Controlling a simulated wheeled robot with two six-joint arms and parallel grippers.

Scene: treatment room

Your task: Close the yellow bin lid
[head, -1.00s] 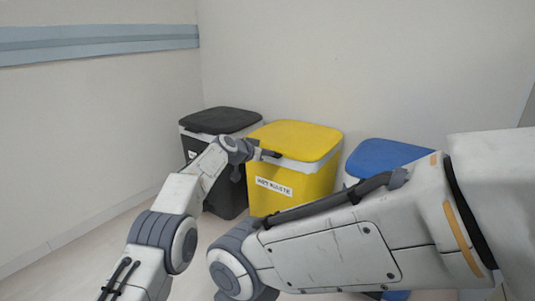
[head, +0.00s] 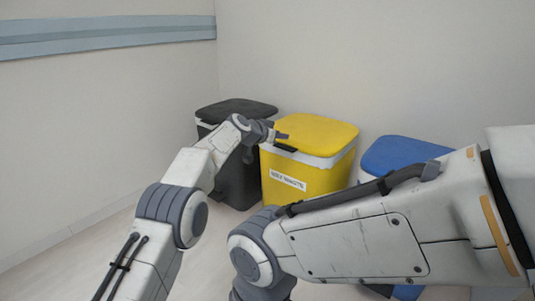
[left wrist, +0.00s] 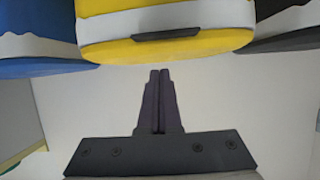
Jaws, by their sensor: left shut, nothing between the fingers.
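The yellow bin (head: 335,178) stands in the middle of the row, with a label on its front. Its yellow lid (head: 320,130) lies flat on the white rim, with no gap showing. A dark handle (left wrist: 167,34) sits on the lid's front edge in the left wrist view. My left gripper (head: 284,136) is shut and empty at the lid's front left, close to the handle. In the left wrist view its fingers (left wrist: 158,74) point toward the handle, with a gap showing between. My right gripper is out of the picture; only its arm shows.
A black bin (head: 236,108) stands to the left and a blue-lidded bin (head: 400,152) to the right, both close beside the yellow one. Walls stand behind and to the left. My right arm crosses in front and hides the lower right bins. Floor shows at left.

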